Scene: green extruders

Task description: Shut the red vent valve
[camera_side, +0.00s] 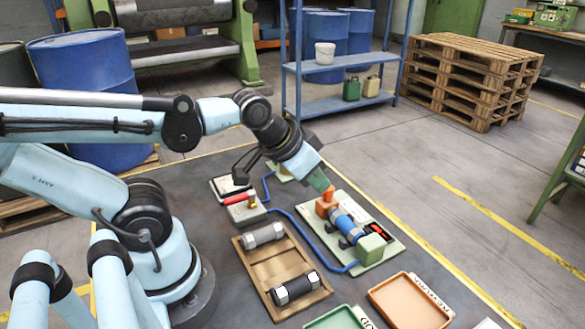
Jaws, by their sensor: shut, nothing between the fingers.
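A red lever (238,198) lies almost level on a small pale block (244,211) left of centre, with a brass-coloured fitting at its right end. A smaller red-and-black part (379,232) sits on the pale green plate (393,246) to the right. I cannot tell for certain which is the vent valve. My gripper (327,190) is shut and empty, pointing down at an orange block (326,204) on the plate's far left corner. It is to the right of the red lever and apart from it. I cannot tell whether the fingertips touch the orange block.
A blue hose (308,242) runs from the lever's block to the plate. A blue cylinder (347,223) lies on the plate. An orange tray (409,302) and a green tray (334,319) stand at the front.

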